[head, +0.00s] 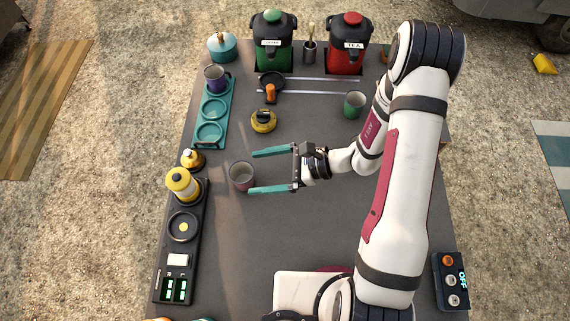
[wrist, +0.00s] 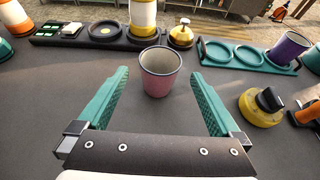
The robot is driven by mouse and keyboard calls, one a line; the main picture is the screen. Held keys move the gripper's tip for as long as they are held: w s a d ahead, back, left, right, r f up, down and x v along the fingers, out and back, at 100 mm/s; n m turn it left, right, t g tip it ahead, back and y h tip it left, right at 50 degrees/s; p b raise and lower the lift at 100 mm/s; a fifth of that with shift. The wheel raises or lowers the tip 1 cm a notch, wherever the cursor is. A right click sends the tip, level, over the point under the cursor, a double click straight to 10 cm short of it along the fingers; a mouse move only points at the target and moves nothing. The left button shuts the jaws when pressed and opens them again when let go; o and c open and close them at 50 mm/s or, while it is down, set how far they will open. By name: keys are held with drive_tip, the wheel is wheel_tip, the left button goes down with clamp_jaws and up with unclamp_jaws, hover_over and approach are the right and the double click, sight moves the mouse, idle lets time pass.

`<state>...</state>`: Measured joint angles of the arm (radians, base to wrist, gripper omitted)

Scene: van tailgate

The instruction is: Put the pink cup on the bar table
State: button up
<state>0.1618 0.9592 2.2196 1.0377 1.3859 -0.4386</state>
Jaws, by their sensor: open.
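The pink cup (head: 242,177) stands upright and empty on the dark grey tabletop (head: 290,225), left of centre in the head view. It also shows in the wrist view (wrist: 160,82), ahead of and centred between the fingertips. My gripper (head: 251,172) is open, its two teal fingers pointing left towards the cup. The near side of the cup appears about level with the fingertips, with a gap on both sides. The wrist view shows the open gripper (wrist: 159,77) with nothing held. No separate table that I can name the bar table is visible.
A teal tray (head: 196,143) with round recesses holds a purple cup (head: 216,78). A yellow-black object (head: 263,120) and a green cup (head: 355,104) stand behind my gripper. A black rack (head: 167,248) with a yellow-white container (head: 182,183) lines the left edge. The front middle is clear.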

drive_tip(key=v, duration=0.6)
drive_tip(key=shift+d+r, duration=0.15)
drive_tip(key=shift+d, duration=0.25)
drive_tip(key=s+r+n+g+h, duration=0.35)
drive_tip(key=s+r+n, duration=0.3)
drive_tip(key=r, duration=0.35)
drive_tip(key=s+d+r+n+t+h, duration=0.3)
drive_tip(key=s+d+r+n+h, duration=0.2)
drive_tip(key=s+h, duration=0.3)
drive_tip(key=shift+s+d+n, duration=0.35)
drive_tip(key=shift+d+n, duration=0.1)
drive_tip(key=shift+d, duration=0.3)
